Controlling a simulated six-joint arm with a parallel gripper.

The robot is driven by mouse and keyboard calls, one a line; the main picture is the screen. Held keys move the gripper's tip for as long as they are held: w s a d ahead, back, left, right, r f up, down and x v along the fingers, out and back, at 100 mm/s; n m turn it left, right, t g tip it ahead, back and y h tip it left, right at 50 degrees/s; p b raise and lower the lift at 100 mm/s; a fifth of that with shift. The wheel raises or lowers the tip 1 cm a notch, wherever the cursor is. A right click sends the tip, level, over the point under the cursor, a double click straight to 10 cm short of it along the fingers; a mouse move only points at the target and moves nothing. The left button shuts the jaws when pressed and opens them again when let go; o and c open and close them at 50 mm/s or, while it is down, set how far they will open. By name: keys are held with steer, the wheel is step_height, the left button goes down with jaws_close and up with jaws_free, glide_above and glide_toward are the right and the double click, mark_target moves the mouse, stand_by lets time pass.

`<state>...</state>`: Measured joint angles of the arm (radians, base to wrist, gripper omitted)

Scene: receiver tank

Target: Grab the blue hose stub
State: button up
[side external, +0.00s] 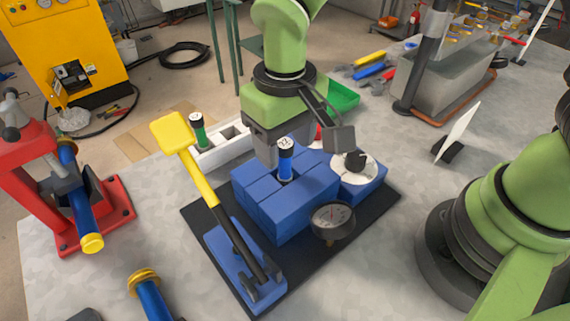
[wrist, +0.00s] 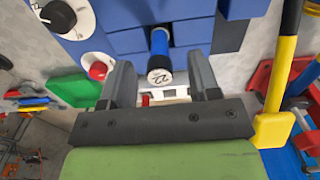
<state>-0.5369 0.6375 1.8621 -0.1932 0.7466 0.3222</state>
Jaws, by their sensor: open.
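The blue hose stub (side external: 285,165) stands upright in the blue block (side external: 300,205), with a black cap end marked with a white label. In the wrist view the stub (wrist: 159,45) shows its capped, numbered end toward me. My gripper (side external: 287,150) is open and points down over the block. In the wrist view my gripper (wrist: 160,62) has one finger on each side of the stub, with a gap on both sides. One finger shows just left of the stub in the side view. I cannot tell exactly how deep the fingertips reach.
A yellow-handled lever (side external: 187,150) rises left of the block. A pressure gauge (side external: 332,219) and a white dial with black knob (side external: 354,168) sit at its front and right. A white rack (side external: 222,148) with a green stub (side external: 199,132) stands behind. A red button (wrist: 98,70) is close by.

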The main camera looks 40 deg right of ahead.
steer(key=shift+f, duration=0.45)
steer(key=shift+c, duration=0.4)
steer(key=c, duration=1)
steer(key=shift+o, duration=0.2)
steer(key=shift+r, duration=0.15)
